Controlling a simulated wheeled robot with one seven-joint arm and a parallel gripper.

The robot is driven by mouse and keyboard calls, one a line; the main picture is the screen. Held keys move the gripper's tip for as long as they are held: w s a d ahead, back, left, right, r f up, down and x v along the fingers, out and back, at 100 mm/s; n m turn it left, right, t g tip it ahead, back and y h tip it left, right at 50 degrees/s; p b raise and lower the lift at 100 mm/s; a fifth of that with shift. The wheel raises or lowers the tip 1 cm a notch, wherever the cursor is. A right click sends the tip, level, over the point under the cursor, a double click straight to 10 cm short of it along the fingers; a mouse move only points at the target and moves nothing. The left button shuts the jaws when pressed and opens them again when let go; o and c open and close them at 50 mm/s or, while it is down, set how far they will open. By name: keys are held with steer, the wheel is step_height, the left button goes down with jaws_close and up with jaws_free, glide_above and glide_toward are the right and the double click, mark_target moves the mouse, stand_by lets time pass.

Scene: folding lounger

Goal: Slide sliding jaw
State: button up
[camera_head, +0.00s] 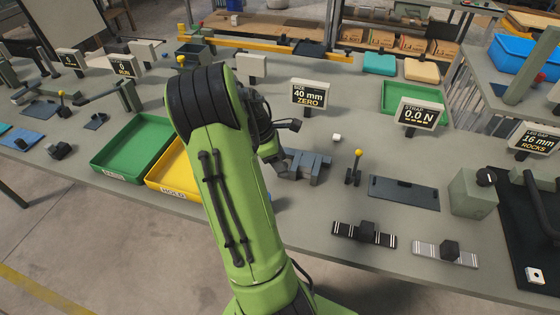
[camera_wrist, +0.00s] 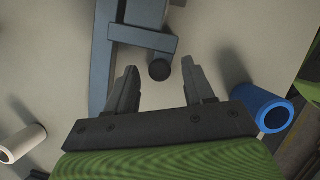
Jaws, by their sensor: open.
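The blue-grey measuring fixture (camera_head: 308,166) stands on the bench just right of my arm in the head view, in front of the "SIZE 40 mm ZERO" sign. In the wrist view its long beam (camera_wrist: 101,55) runs up the picture and a cross bar (camera_wrist: 143,39), which looks like part of the sliding jaw, extends right. A round dark knob (camera_wrist: 159,70) sits below the bar's right end. My gripper (camera_wrist: 160,67) is open, with the knob between its fingertips; contact cannot be told.
A blue cylinder (camera_wrist: 262,107) lies right of my fingers and a pale cylinder (camera_wrist: 22,143) lower left. Green (camera_head: 130,148) and yellow (camera_head: 172,172) trays are left of my arm. A yellow-knobbed lever (camera_head: 356,168) and a dark plate (camera_head: 404,192) stand right of the fixture.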

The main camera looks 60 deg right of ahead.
steer(key=shift+r, duration=0.1)
jaws_close()
steer(key=w, duration=0.1)
steer(key=w+p, duration=0.2)
steer(key=w, duration=0.1)
steer(key=shift+a+r, duration=0.2)
steer(key=shift+a, duration=0.05)
steer(key=shift+w+f, duration=0.1)
steer(key=shift+w, duration=0.25)
jaws_free()
steer(key=shift+s+f, duration=0.1)
